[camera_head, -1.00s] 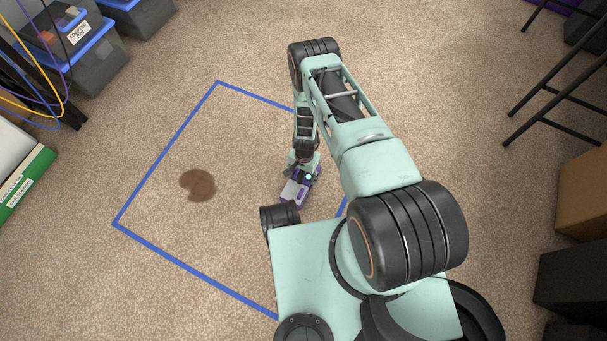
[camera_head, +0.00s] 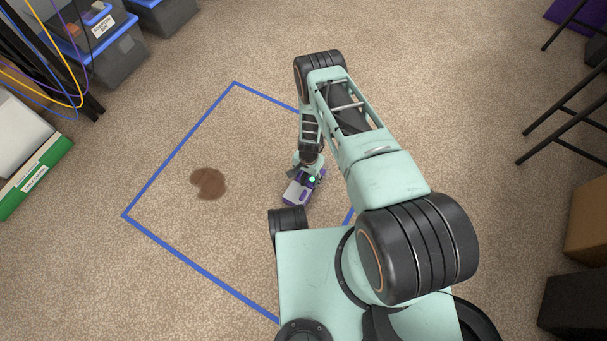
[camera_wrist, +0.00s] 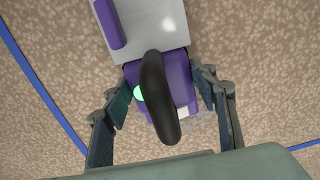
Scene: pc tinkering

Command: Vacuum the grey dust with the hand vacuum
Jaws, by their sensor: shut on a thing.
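The hand vacuum (camera_head: 296,190) is purple and light grey with a black looped handle. My gripper (camera_head: 309,172) is shut on it, low over the carpet beside my base. In the wrist view the vacuum (camera_wrist: 148,22) lies between my two fingers (camera_wrist: 162,90), its grey part toward the top edge. A faint greyish patch (camera_wrist: 204,127) shows on the carpet beside the vacuum's purple end, partly hidden by a finger; I cannot tell for sure that it is the grey dust. A brown patch (camera_head: 208,183) lies to the left of the vacuum, apart from it.
A blue tape outline (camera_head: 178,149) on the carpet surrounds the brown patch and the vacuum. Blue-lidded bins (camera_head: 105,50) and cables stand at the upper left, a green-and-white box (camera_head: 40,170) at the left. Black stool legs (camera_head: 565,120) and boxes (camera_head: 588,215) line the right.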

